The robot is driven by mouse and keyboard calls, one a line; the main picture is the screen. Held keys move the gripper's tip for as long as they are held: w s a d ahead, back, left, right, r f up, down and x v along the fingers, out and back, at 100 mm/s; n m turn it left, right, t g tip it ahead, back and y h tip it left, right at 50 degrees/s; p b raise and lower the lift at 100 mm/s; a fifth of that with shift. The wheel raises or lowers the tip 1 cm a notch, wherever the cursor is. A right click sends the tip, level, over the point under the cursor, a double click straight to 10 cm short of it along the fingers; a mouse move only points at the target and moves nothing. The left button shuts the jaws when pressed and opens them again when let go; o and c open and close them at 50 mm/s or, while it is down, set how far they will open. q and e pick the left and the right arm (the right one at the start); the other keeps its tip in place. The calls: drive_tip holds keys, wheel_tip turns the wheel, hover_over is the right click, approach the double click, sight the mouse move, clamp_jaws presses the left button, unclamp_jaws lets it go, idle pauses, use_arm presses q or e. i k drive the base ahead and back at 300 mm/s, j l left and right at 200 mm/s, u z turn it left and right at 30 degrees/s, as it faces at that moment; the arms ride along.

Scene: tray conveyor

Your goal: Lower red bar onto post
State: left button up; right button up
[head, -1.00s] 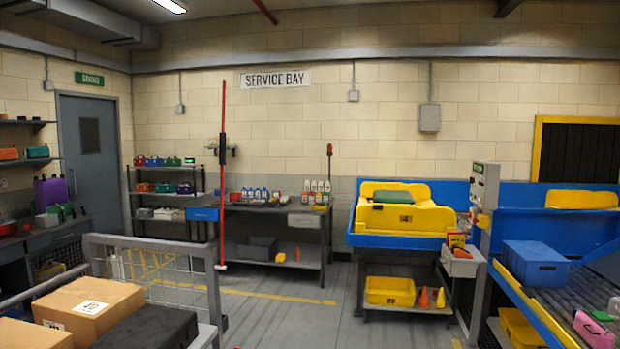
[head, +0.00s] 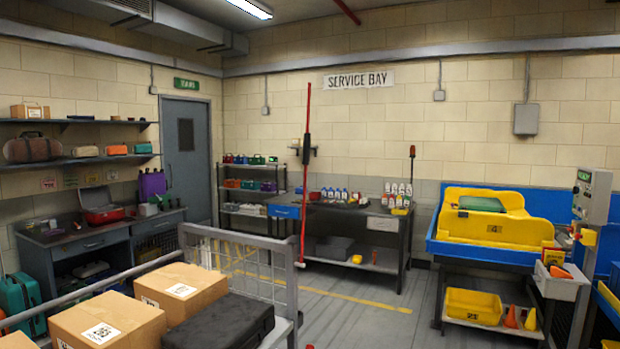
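The red bar (head: 308,110) stands upright, slightly tilted, near the middle of the head view. It is thin, with a dark section around its middle and a pale and red lower end. Behind it are the back shelf and workbench. I cannot clearly make out the post that takes the bar; a small red piece (head: 310,346) shows at the bottom edge below it. Neither of my grippers is in view.
A cart with a grey mesh rail (head: 292,255), cardboard boxes (head: 185,290) and a black case (head: 222,322) stands in the left foreground. A workbench (head: 384,224) is behind the bar. A blue and yellow station (head: 435,245) is at right. Grey floor (head: 375,318) is open between.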

sight(306, 142)
drive_tip(key=i+l+z, duration=0.2)
drive_tip(key=i+l, duration=0.2)
drive_tip(key=i+l+z, duration=0.45)
drive_tip(key=i, duration=0.45)
drive_tip(key=i+l+u, duration=0.1)
drive_tip(key=i, duration=0.4)
drive_tip(key=i+l+u, duration=0.15)
drive_tip(key=i, duration=0.35)
drive_tip(key=i+l+u, duration=0.1)
drive_tip(key=i+l, duration=0.15)
drive_tip(key=i, duration=0.25)
drive_tip(key=i+u, duration=0.2)
drive_tip(key=u, duration=0.2)
drive_tip(key=i+u, duration=0.2)
drive_tip(key=u, duration=0.25)
drive_tip(key=i+l+u, duration=0.15)
drive_tip(key=u, duration=0.25)
drive_tip(key=i+l+u, duration=0.15)
drive_tip(key=u, duration=0.3)
drive_tip(key=i+l+u, duration=0.1)
drive_tip(key=l+u, duration=0.3)
drive_tip(key=j, duration=0.1)
